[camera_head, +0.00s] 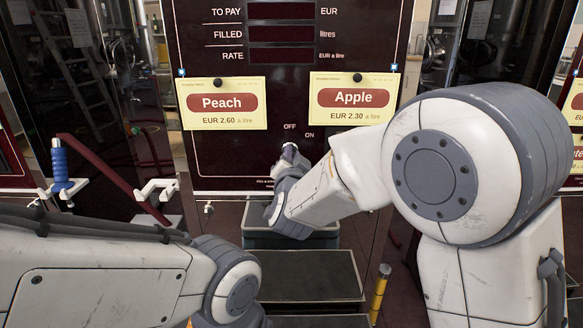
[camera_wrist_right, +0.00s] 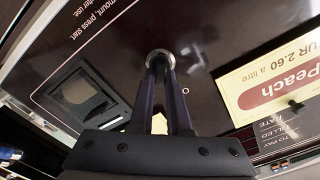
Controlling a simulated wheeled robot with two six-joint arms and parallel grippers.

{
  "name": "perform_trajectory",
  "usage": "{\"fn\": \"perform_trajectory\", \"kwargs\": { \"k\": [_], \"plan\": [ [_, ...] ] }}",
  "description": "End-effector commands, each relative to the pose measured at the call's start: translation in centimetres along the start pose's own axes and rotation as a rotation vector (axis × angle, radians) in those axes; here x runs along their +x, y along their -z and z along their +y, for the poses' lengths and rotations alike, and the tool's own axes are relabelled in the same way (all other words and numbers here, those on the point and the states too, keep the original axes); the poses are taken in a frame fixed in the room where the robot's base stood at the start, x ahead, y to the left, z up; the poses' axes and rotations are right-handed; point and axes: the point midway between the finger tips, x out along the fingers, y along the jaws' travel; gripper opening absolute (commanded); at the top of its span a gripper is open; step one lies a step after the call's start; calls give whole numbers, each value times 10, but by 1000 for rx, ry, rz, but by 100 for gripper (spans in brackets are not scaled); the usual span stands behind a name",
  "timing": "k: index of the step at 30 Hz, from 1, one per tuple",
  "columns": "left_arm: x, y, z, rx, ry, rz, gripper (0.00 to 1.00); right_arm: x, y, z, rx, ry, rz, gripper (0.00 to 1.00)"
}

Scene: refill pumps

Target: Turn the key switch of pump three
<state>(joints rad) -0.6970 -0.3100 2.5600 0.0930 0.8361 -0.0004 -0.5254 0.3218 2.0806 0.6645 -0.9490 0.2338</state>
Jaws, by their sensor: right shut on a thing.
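The pump (camera_head: 240,155) in front of me has a dark red panel with OFF and ON labels at its lower middle; I see no pump number. My right gripper (camera_head: 290,150) reaches the panel just below these labels. In the right wrist view, its two dark fingers (camera_wrist_right: 160,65) come together at the round metal key switch (camera_wrist_right: 159,57) and are shut on its key. The key itself is hidden between the fingertips, so I cannot tell its angle. My left arm crosses the lower left of the head view; its gripper is out of view.
Peach (camera_head: 222,103) and Apple (camera_head: 357,98) price cards hang above the switch. A blue-handled nozzle (camera_head: 60,168) and white holders (camera_head: 158,188) are at the left. A dark step-like tray (camera_head: 305,272) lies below the panel, with a yellow post (camera_head: 379,295) beside it.

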Motion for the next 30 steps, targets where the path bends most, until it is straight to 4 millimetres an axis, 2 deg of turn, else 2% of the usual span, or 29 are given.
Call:
{"fn": "perform_trajectory", "kwargs": {
  "k": [1, 3, 12, 21, 30],
  "plan": [
    [12, -1, -1, 0, 0, 0, 0, 0, -4, 4, 43, 1, 3, 0],
    [19, -1, -1, 0, 0, 0, 0, 0, -3, 4, 102, 1, 2, 0],
    [41, -2, -3, 0, 0, 0, 0, 0, -3, 5, 297, 0, 1, 0],
    [50, -3, -4, 0, 0, 0, 0, 0, -1, 4, 388, -2, 0, 0],
    [51, -3, -4, 0, 0, 0, 0, 0, -1, 4, 404, -2, 0, 0]
  ]
}}
